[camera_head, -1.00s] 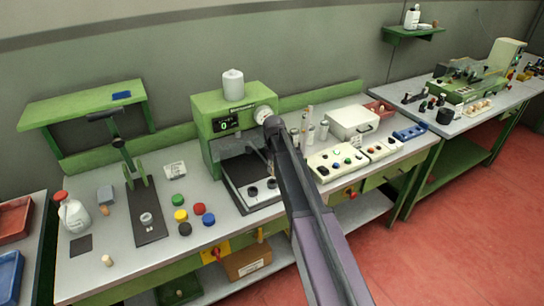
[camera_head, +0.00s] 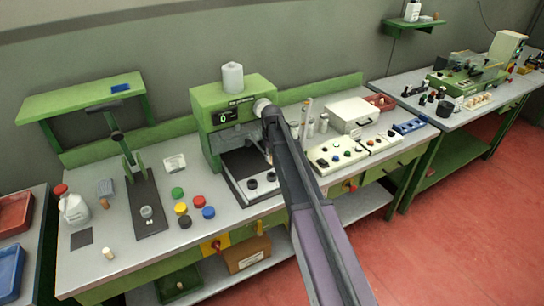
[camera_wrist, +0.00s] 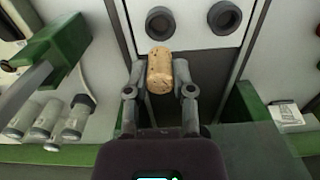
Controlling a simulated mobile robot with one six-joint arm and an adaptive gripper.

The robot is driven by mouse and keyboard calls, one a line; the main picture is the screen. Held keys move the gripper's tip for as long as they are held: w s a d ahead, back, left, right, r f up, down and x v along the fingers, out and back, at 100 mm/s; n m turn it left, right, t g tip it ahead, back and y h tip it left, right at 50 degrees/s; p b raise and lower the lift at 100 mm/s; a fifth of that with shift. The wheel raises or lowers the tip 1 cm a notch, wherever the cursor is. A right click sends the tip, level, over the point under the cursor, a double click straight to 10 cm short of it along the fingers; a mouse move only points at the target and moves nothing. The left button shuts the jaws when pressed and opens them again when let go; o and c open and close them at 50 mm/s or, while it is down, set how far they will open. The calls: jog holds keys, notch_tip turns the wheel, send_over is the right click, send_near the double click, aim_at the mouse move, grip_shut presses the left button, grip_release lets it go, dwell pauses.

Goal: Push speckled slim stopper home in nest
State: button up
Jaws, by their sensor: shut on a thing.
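In the wrist view, a tan cork stopper with dark specks (camera_wrist: 160,70) sits between the fingertips of my gripper (camera_wrist: 160,84). The gripper is shut on it. Beyond the stopper are two dark round nests, a left nest (camera_wrist: 160,21) and a right nest (camera_wrist: 224,16), in a pale plate. The stopper's far end overlaps the near edge of the left nest in this view; I cannot tell whether it touches or enters it. In the head view, the nests (camera_head: 252,184) show at the front of the green press (camera_head: 235,101). My arm mostly hides the gripper and stopper there.
A pale small stopper (camera_head: 108,253) stands at the bench's front left. Several coloured caps lie left of the press, including a red cap (camera_head: 199,201). A control box (camera_head: 337,153) and white case (camera_head: 351,115) stand to its right. A green bracket (camera_wrist: 55,60) is left in the wrist view.

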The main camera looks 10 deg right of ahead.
jog(key=shift+f+b, duration=2.55)
jog(key=shift+f, duration=0.2)
jog(key=shift+f+b, duration=1.35)
dwell(1.5)
jog(key=o, duration=0.7)
jog(key=shift+o, duration=0.2)
jog(key=shift+s+r, duration=0.1)
jog(key=shift+r, duration=0.05)
